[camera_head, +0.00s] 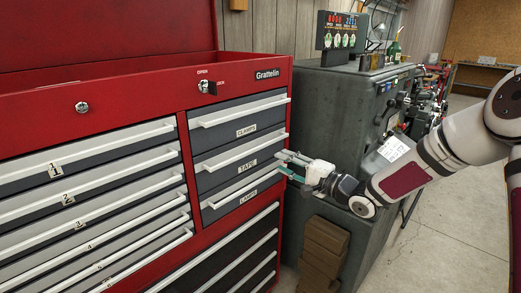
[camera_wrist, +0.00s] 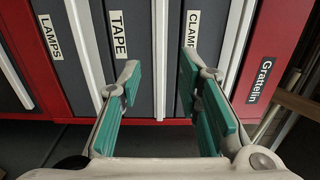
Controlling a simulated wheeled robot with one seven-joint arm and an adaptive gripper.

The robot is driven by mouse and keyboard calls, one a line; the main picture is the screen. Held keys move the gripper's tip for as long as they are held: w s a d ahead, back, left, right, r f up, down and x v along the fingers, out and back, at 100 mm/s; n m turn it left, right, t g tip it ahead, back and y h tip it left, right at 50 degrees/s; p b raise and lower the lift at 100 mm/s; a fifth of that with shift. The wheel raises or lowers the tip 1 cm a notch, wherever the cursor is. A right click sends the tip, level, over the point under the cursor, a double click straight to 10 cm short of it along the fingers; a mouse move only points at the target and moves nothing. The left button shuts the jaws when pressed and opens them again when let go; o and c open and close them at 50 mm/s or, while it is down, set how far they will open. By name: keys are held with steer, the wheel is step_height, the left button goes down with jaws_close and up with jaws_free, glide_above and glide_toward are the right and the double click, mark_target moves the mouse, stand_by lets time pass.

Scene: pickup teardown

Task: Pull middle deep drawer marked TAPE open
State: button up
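The TAPE drawer (camera_head: 219,177) is the middle of the deep grey drawers in the red chest and looks shut. Its pale bar handle (camera_head: 240,153) runs along its top edge. In the wrist view its TAPE label (camera_wrist: 118,35) lies left of that handle (camera_wrist: 160,60). My gripper (camera_head: 284,164) is at the right end of this drawer stack. In the wrist view my gripper (camera_wrist: 159,68) is open, one green-padded finger on each side of the TAPE handle, with nothing between the pads touching them. I cannot tell whether the tips reach past the bar.
The CLAMPS drawer (camera_head: 212,136) is above and the LAMPS drawer (camera_head: 222,208) below, both shut. Numbered shallow drawers (camera_head: 110,147) are at left. A dark grey machine cabinet (camera_head: 335,122) stands close to the chest's right, with brown boxes (camera_head: 324,248) low beside it. Open floor (camera_head: 450,235) lies at right.

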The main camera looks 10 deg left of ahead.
mark_target(256, 150)
steer(key=x, duration=1.3)
steer(key=shift+c, duration=0.6)
jaws_close()
